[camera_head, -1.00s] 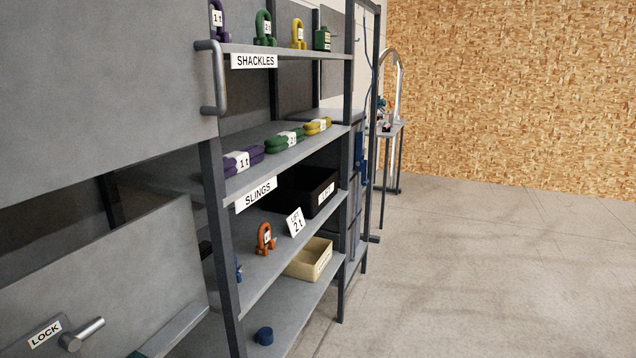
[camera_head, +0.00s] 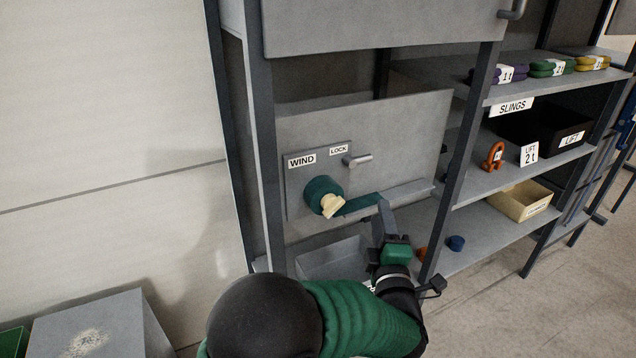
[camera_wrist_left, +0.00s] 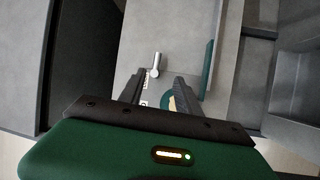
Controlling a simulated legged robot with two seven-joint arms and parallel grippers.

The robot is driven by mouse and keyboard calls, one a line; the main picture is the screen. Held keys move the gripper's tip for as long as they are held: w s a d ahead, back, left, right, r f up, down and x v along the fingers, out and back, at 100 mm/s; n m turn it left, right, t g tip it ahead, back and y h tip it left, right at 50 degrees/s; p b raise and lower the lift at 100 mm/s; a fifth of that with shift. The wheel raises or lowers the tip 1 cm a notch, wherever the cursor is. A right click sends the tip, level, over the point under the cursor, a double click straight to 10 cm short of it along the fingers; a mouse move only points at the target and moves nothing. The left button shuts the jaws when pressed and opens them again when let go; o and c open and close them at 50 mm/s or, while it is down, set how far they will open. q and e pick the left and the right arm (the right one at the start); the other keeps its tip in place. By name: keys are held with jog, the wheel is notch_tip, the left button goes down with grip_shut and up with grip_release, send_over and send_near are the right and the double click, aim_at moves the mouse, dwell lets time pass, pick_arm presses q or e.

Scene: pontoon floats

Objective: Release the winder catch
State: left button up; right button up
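The winder (camera_head: 323,190) is a dark green drum with a cream knob (camera_head: 331,205), on a grey panel under a WIND label. The catch, a small grey metal lever (camera_head: 358,160), sticks out beside the LOCK label, up and right of the drum. In the left wrist view the catch (camera_wrist_left: 156,66) shows ahead of the fingertips, and the drum is partly hidden behind a finger. My left gripper (camera_head: 384,213) is in front of the panel, below and right of the catch. Its fingers (camera_wrist_left: 160,80) are apart with nothing held. My right gripper is not in view.
A green strap (camera_head: 360,204) runs from the drum along a grey ledge (camera_head: 410,190). A grey tray (camera_head: 335,258) lies below. A rack post (camera_head: 466,150) stands to the right, with shelves of slings (camera_head: 548,68) and an orange shackle (camera_head: 493,156) beyond it.

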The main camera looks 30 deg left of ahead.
aim_at(359, 159)
pick_arm(q)
jog(key=w+a+r+p, duration=0.1)
jog(key=w+a, duration=0.3)
jog(key=w, duration=0.3)
jog(key=w+a+r+n+p, duration=0.1)
jog(key=w+a+r+p, duration=0.1)
jog(key=w+a, duration=0.3)
jog(key=w, duration=0.2)
jog(key=shift+w+y, duration=0.3)
jog(key=shift+w, duration=0.05)
jog(key=shift+d, duration=0.1)
